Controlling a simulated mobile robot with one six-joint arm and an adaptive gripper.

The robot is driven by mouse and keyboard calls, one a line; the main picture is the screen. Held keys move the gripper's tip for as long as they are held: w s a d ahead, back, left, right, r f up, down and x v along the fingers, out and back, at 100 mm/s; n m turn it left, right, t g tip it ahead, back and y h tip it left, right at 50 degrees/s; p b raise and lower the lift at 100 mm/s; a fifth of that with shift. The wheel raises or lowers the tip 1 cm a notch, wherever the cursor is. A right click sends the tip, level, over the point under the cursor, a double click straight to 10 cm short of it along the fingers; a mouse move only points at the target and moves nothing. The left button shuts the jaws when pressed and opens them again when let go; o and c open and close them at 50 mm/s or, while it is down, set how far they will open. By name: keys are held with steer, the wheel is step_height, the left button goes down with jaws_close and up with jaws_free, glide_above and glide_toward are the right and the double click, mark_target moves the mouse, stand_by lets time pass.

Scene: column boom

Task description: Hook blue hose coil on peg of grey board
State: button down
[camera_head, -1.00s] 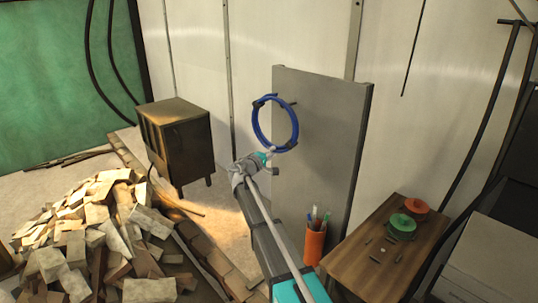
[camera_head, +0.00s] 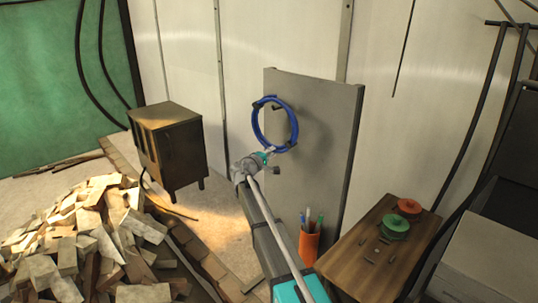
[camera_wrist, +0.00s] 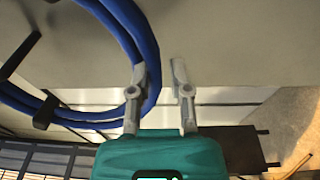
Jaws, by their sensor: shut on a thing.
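The blue hose coil (camera_head: 292,128) is a ring with dark bands, held upright in front of the grey board (camera_head: 325,130). My gripper (camera_head: 268,155) is shut on the coil's lower edge. In the wrist view my gripper (camera_wrist: 159,98) has the blue hose (camera_wrist: 148,70) at its left finger. A dark peg (camera_head: 277,107) on the board shows inside the ring's opening, near its top. The peg also shows in the wrist view (camera_wrist: 20,54). I cannot tell whether the peg passes through the ring or the coil touches it.
A wooden table (camera_head: 350,262) with green (camera_head: 395,227) and red (camera_head: 409,206) round items stands right of the board. An orange pen cup (camera_head: 309,246) is low at the board. A dark metal cabinet (camera_head: 170,150) and a rubble pile (camera_head: 85,240) are left.

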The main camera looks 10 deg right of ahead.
steer(key=shift+x, duration=1.05)
steer(key=shift+d+f, duration=0.2)
steer(key=shift+f, duration=0.05)
steer(key=shift+f+b, duration=1.35)
steer(key=shift+b, duration=0.25)
steer(key=shift+c, duration=2.4)
jaws_free()
steer(key=shift+s, duration=0.1)
